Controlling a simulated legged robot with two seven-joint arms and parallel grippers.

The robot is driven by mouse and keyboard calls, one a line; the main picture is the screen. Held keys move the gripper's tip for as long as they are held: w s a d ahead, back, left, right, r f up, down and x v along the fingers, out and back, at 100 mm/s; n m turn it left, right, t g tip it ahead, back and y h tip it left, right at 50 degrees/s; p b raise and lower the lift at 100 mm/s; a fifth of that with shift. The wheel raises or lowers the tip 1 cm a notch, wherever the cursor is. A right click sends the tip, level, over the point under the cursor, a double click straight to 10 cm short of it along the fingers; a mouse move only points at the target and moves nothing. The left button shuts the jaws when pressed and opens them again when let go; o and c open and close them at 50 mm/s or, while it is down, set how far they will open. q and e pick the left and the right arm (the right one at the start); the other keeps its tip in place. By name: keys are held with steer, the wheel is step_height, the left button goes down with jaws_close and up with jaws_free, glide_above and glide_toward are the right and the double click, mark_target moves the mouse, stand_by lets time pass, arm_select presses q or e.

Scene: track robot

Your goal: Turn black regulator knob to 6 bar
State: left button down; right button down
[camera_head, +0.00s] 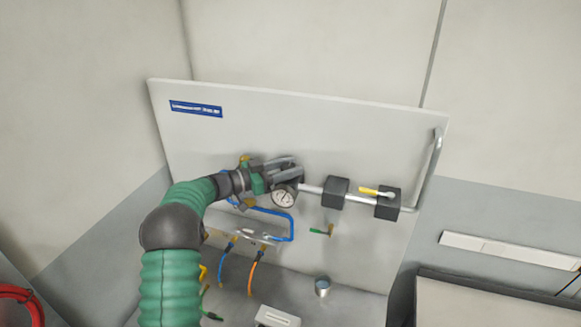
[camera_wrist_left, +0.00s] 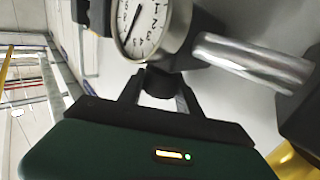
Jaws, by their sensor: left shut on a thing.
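The black regulator knob (camera_wrist_left: 158,83) sits between the two fingers of my left gripper (camera_wrist_left: 160,95) in the left wrist view. The fingers are shut on it from both sides. A round white pressure gauge (camera_wrist_left: 143,25) in a grey case adjoins the knob; its dark needle shows, but its top is cut off and I cannot read a sure value. In the head view, my left gripper (camera_head: 296,172) reaches the regulator just above the gauge (camera_head: 284,196), and hides most of the knob. My right gripper is not in view.
A grey panel (camera_head: 270,125) carries a metal pipe with two black blocks (camera_head: 335,192) and a yellow-handled valve (camera_head: 376,192) to the right. A blue pipe (camera_head: 291,228) and hoses (camera_head: 255,270) are below. A small metal cup (camera_head: 322,287) stands on the lower surface.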

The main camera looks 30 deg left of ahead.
arm_select(q)
steer(key=shift+a+r, duration=0.1)
steer(key=shift+r, duration=0.1)
steer(key=c, duration=1.1)
jaws_free()
steer(key=shift+o, duration=1.3)
steer(key=shift+a, duration=0.1)
steer(key=shift+s+a+f, duration=0.1)
steer(key=shift+f, duration=0.1)
steer(key=b+v, duration=0.7)
steer(key=v, duration=1)
steer(key=shift+b, duration=0.35)
